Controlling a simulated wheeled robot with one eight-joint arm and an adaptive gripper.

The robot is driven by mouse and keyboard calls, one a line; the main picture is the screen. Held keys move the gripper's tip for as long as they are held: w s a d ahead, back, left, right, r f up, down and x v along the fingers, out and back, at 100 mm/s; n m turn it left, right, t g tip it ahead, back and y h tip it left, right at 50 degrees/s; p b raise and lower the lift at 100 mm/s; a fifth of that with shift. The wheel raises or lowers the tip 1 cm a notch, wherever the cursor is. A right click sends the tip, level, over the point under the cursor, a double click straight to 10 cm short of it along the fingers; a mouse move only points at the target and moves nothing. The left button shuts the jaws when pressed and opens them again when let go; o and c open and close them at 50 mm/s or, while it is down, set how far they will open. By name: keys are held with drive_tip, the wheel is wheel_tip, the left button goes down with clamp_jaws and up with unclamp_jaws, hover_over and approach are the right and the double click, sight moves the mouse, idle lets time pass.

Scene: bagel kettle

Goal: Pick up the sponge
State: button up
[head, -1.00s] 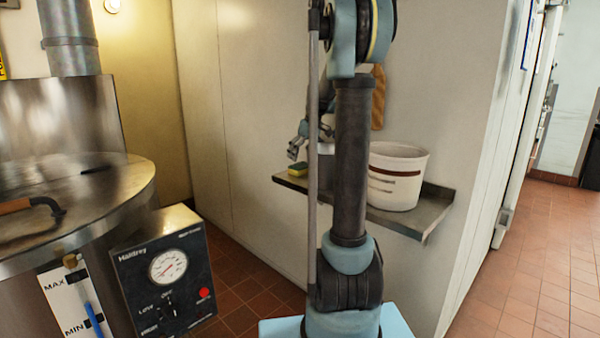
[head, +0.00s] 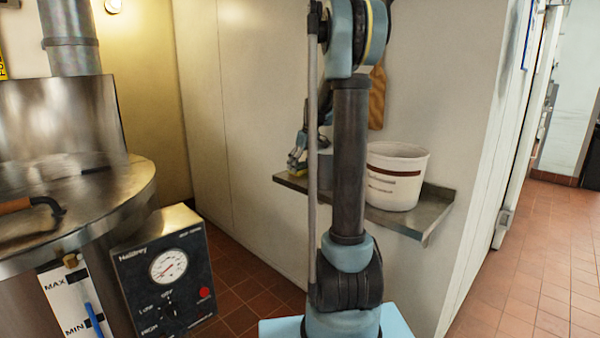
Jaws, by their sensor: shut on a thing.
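The sponge (head: 292,171) is yellow and green and small in the head view, at the left end of the metal wall shelf (head: 432,215). My gripper (head: 295,165) is down over it, shut on it, and hides most of it. I cannot tell whether the sponge still touches the shelf. My arm's upright links stand in front of the middle of the shelf.
A white bucket (head: 396,178) stands on the shelf to the right of the gripper. A wooden paddle (head: 377,98) is against the wall above. The large metal kettle (head: 120,195) and its dark control box (head: 165,275) are at left. Tiled floor (head: 540,270) is open at right.

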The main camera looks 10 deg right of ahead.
sight(302, 165)
wheel_tip(302, 165, up, 10)
idle(0.8)
